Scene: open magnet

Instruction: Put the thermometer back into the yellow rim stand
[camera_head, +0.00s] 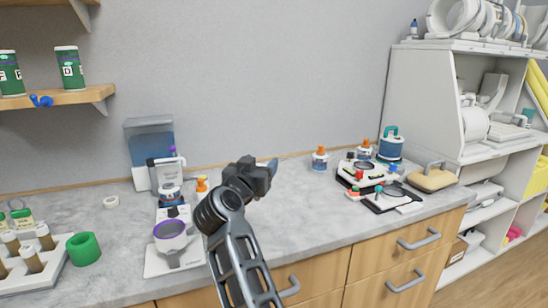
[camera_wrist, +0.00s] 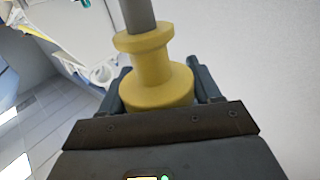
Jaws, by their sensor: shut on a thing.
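My gripper (camera_head: 268,170) is in the middle of the head view, raised in front of the counter and wall. In the wrist view, its two dark fingers (camera_wrist: 158,84) are shut on a yellow, spool-shaped body with a grey rod running out of it, which looks like the thermometer (camera_wrist: 150,45). The rod's far end is cut off by the frame. In the head view the held thing is mostly hidden by my gripper. I cannot pick out a yellow-rimmed stand; a cup with a purple rim (camera_head: 170,230) stands on a white base at left.
The counter (camera_head: 300,215) is clear right of my arm. A small orange-topped thing (camera_head: 201,184) is just left of my gripper. Bottles and a black-and-white device (camera_head: 362,177) stand at right. A green ring (camera_head: 83,248) and a vial rack (camera_head: 30,262) are at left.

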